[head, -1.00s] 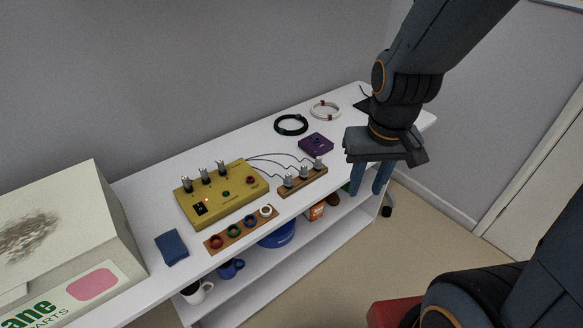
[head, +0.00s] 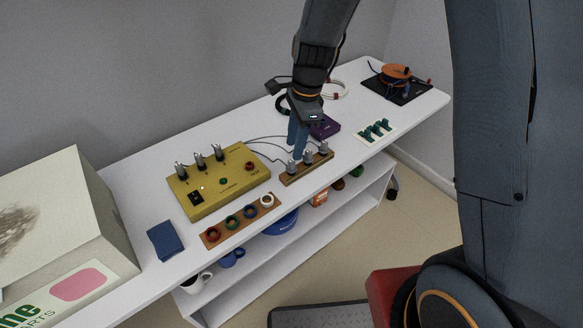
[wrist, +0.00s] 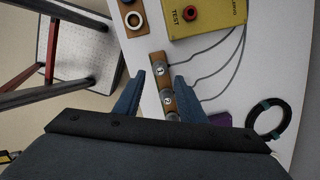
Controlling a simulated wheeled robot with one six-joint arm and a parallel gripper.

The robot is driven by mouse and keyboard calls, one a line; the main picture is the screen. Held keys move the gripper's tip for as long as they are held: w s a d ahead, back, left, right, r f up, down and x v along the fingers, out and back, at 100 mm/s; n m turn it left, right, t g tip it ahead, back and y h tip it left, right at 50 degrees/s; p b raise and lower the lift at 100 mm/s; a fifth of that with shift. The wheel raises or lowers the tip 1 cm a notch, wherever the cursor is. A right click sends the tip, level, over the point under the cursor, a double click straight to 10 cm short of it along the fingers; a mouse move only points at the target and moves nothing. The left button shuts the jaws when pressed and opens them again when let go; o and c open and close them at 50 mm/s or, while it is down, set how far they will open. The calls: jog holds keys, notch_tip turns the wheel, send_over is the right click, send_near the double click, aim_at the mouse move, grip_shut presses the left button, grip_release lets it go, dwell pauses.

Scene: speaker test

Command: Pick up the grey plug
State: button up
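Three grey plugs stand in a row on a wooden strip (head: 289,180), the left one (head: 291,167), the middle one (head: 309,158) and the right one (head: 324,148). Grey wires run from them toward the yellow test box (head: 228,186). My gripper (head: 295,151) is above and just behind the strip in the head view. In the wrist view my gripper (wrist: 159,75) is open and empty, its blue fingers on either side of the strip. One grey plug (wrist: 160,71) shows between the fingertips and another (wrist: 167,99) nearer the palm; the gripper body hides what lies beyond.
Three posts with grey tops stand on the yellow box. Coloured rings sit on a wooden board (head: 220,233) in front.

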aim_at(292, 162)
jog(key=shift+s+a+f+p, duration=0.15)
jog(key=shift+f+p, duration=0.2)
jog(key=shift+f, duration=0.9)
jog(key=shift+w+a+f+p, duration=0.1)
jog(key=shift+a+f+p, duration=0.15)
jog(key=shift+f, duration=1.05)
jog(key=shift+s+a+f+p, duration=0.1)
jog(key=shift+f+p, duration=0.3)
jog(key=shift+f, duration=0.85)
jog(key=shift+c, duration=0.3)
jog(key=c, duration=0.9)
jog(key=shift+o, duration=0.2)
jog(key=shift+r, duration=0.15)
notch_tip(292, 162, up, 10)
jog(key=shift+f+b, duration=0.1)
jog(key=shift+b, duration=0.8)
